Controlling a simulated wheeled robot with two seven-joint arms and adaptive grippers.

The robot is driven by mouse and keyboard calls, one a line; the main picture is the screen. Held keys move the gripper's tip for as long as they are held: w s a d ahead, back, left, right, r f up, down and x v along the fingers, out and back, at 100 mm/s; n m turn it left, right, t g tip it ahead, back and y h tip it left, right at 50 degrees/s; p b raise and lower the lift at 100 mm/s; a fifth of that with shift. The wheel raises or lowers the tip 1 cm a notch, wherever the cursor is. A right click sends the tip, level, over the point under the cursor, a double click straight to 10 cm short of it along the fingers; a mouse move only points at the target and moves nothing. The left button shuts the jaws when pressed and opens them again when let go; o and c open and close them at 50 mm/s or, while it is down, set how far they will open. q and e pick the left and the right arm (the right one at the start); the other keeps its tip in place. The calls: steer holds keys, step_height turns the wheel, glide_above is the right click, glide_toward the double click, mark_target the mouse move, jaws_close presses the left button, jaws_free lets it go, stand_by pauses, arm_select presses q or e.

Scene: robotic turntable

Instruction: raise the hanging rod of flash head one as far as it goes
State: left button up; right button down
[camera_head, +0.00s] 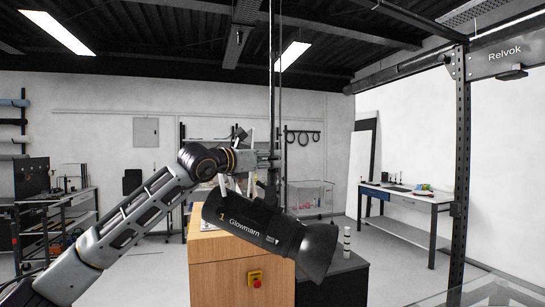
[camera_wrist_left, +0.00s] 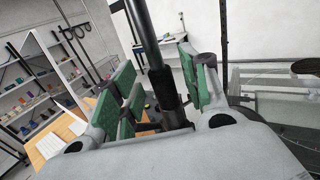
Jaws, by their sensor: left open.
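Flash head one (camera_head: 268,228) is a black cylinder marked "1 Glowmarn", tilted down to the right. Its thin, upright hanging rod (camera_head: 271,80) comes down from the ceiling structure, beside a second thin vertical line. My left gripper (camera_head: 266,159) is at the lower part of the rod, just above the flash head. In the left wrist view, the dark rod (camera_wrist_left: 145,35) runs down between the green-padded fingers of my left gripper (camera_wrist_left: 163,88) into a thicker black sleeve. The fingers are open around it. The rod's lower end is hidden by the gripper body.
A wooden cabinet (camera_head: 237,272) with a red button on a yellow plate stands behind and below the flash head. A dark box (camera_head: 345,285) is to its right. A metal post (camera_head: 461,160) stands at right. Work tables (camera_head: 410,198) line the walls.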

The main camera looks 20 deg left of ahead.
arm_select(q)
steer(key=shift+p+x, duration=0.3)
steer(key=shift+x, duration=0.9)
steer(key=shift+c, duration=0.2)
jaws_close()
